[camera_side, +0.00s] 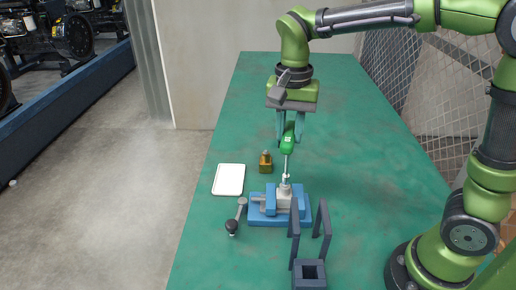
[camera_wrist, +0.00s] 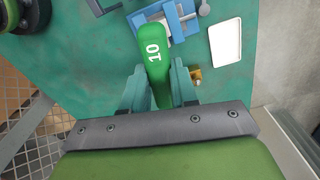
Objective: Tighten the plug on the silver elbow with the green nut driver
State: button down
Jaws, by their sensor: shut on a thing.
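My gripper (camera_side: 288,128) is shut on the green handle of the nut driver (camera_side: 287,143). In the wrist view the handle (camera_wrist: 153,55), marked "10", sits between the fingers (camera_wrist: 157,88). The driver's thin shaft points down, roughly upright, to the silver elbow (camera_side: 285,189) in the blue vise (camera_side: 261,206). The shaft's lower end is at or just above the top of the elbow; I cannot tell whether it touches. The plug is too small to make out there. In the wrist view the handle hides the shaft tip and part of the vise (camera_wrist: 180,17).
A brass fitting (camera_side: 265,162) stands left of the driver. A white tray (camera_side: 229,180) lies further left. The vise's handle (camera_side: 237,217) sticks out at lower left. A dark rack with two uprights (camera_side: 309,270) stands in front. The green table (camera_side: 345,130) is clear behind and right.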

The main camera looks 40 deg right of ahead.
jog(key=shift+r, duration=0.15)
jog(key=shift+r, duration=0.45)
dwell(0.5)
jog(key=n, duration=1.4)
jog(key=shift+n, duration=0.3)
jog(key=n, duration=0.5)
jog(key=shift+f, duration=0.55)
dwell(0.7)
